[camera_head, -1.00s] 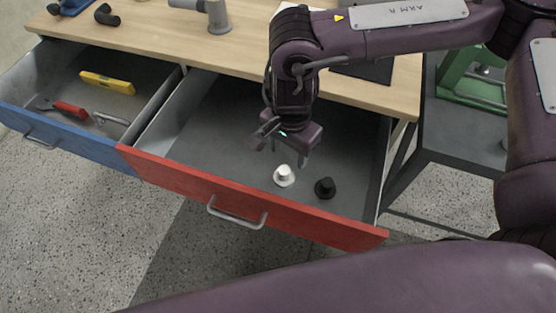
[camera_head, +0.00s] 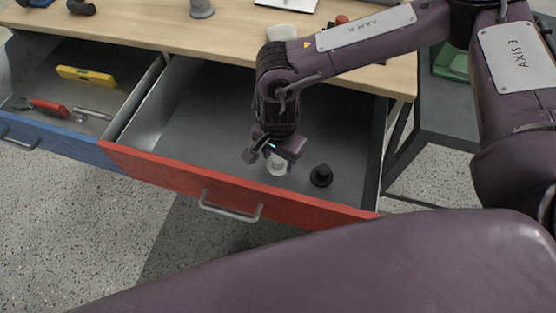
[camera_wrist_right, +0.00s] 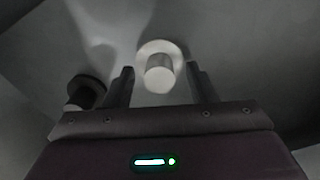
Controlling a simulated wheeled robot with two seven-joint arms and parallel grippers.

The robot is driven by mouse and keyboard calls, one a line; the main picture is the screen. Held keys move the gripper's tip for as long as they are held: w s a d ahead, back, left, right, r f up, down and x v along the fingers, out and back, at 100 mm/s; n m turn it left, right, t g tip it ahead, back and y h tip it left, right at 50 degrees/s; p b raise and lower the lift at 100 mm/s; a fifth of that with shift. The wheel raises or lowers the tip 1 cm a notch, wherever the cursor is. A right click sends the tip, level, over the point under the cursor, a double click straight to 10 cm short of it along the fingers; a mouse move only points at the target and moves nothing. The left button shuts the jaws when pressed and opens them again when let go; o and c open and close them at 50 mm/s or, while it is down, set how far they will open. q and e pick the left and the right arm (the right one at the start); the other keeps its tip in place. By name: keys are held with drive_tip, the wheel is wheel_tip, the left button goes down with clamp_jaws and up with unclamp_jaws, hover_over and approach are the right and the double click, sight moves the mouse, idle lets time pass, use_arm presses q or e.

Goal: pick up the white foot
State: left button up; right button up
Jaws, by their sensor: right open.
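The white foot (camera_head: 277,167) stands in the open red-fronted drawer (camera_head: 190,135), partly covered by my right gripper in the head view. It is a short cylinder on a wider round flange. My right gripper (camera_head: 269,162) is open and points down just above it. In the right wrist view, the white foot (camera_wrist_right: 159,70) shows ahead of and between the two fingertips (camera_wrist_right: 163,80), with none of the fingers seen touching it. The left gripper is not in view.
A black foot (camera_head: 321,175) stands right of the white one in the same drawer. A blue-fronted drawer (camera_head: 60,143) at left holds a yellow level (camera_head: 86,76) and a red-handled tool (camera_head: 48,107). The wooden worktop (camera_head: 140,28) lies behind.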

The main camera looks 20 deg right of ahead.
drive_tip(key=shift+c, duration=0.3)
drive_tip(key=c, duration=1)
drive_tip(key=shift+r, duration=0.15)
